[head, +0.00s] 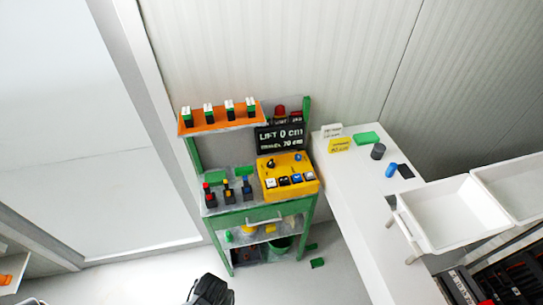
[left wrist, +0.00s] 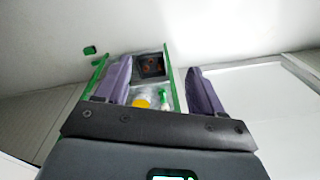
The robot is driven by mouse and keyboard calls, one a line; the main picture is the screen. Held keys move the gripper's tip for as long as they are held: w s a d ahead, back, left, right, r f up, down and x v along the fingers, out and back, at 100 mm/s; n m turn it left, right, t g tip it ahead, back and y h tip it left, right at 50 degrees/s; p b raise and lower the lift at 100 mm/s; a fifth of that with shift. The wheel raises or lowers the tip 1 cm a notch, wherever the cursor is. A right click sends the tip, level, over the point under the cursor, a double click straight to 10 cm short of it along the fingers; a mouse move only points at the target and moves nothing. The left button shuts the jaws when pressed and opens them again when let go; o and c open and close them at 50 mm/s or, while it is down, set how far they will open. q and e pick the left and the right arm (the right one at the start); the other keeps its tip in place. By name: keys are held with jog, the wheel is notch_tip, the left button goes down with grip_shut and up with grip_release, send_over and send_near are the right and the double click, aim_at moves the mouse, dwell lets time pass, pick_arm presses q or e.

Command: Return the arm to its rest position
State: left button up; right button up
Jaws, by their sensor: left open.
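My left gripper (left wrist: 158,75) is open in the left wrist view. Its two dark purple-grey fingers stand well apart with nothing held between them. Beyond the fingers I see part of the green-framed stand (left wrist: 101,66), with a yellow item (left wrist: 141,102) and a green-and-white item (left wrist: 164,100) inside. In the head view a dark part of my arm shows at the bottom edge, in front of the stand (head: 262,212) and apart from it. The fingers are not clear there. My right gripper does not show.
The stand carries an orange shelf (head: 222,120), a yellow button box (head: 289,178) and a black display (head: 280,137). A white table (head: 350,205) with small items stands to its right, white trays (head: 450,212) farther right. The floor (head: 120,270) at left is clear.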

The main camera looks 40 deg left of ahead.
pick_arm(q)
jog(key=w+d+r+m+t+p, duration=0.1)
jog(key=r+p, duration=0.3)
jog(key=r, duration=0.6)
jog(key=w+d+r+m+t+p, duration=0.1)
jog(key=r+m+p, duration=0.3)
jog(key=r, duration=0.6)
jog(key=w+d+r+m+t+h+p, duration=0.1)
jog(key=r+p, duration=0.4)
jog(key=r, duration=0.5)
jog(key=shift+w+d+m+t+p, duration=0.35)
jog(key=shift+w+d+m, duration=0.55)
jog(key=shift+m, duration=0.3)
